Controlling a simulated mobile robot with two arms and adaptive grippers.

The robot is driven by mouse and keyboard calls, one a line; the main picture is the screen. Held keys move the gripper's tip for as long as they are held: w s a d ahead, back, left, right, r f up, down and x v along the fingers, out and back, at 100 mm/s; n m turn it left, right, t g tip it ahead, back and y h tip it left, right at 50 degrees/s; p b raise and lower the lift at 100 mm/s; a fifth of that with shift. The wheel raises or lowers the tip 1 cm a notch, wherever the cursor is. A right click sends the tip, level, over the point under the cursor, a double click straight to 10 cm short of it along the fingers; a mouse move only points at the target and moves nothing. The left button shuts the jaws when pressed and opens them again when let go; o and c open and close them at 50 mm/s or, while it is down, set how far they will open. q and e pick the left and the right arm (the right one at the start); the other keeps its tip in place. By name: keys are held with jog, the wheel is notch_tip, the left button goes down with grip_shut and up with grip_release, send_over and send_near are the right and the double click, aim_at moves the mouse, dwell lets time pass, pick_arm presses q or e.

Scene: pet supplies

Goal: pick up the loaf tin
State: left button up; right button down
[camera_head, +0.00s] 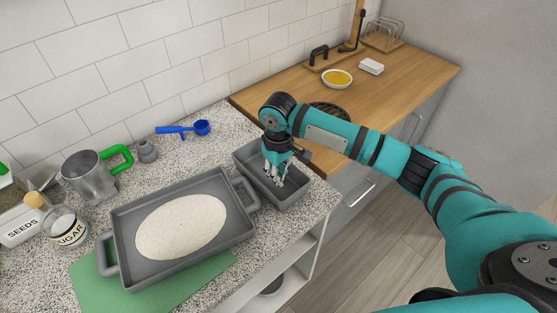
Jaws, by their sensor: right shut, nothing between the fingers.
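The loaf tin (287,197) is a grey, narrow, rectangular tin on the speckled counter, near its right end. My right gripper (279,181) points down into the tin, with its fingertips inside the opening. Its fingers are shut with nothing between them. The arm comes in from the right and hides part of the tin's far end. I cannot tell whether the fingertips touch the tin's floor or walls. My left gripper is not in view.
A grey baking tray (128,212) with a pale dough oval (181,227) stands close left of the tin, over a green mat (207,275). A metal cup (90,175), sugar jar (66,229) and blue scoop (190,129) are further left. The wooden counter (418,75) is behind right.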

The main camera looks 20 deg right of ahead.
aim_at(288, 195)
jog(key=f, duration=0.1)
jog(key=f+p, duration=0.1)
jog(key=shift+s+d+f, duration=0.15)
jog(key=shift+d+f, duration=0.05)
jog(key=shift+f, duration=0.1)
jog(key=s, duration=0.1)
jog(key=s+d+p, duration=0.1)
jog(key=s, duration=0.1)
jog(key=shift+s+p, duration=0.2)
jog(key=shift+p, duration=0.1)
jog(key=shift+f, duration=0.1)
jog(key=shift+w, duration=0.15)
jog(key=shift+f, duration=0.1)
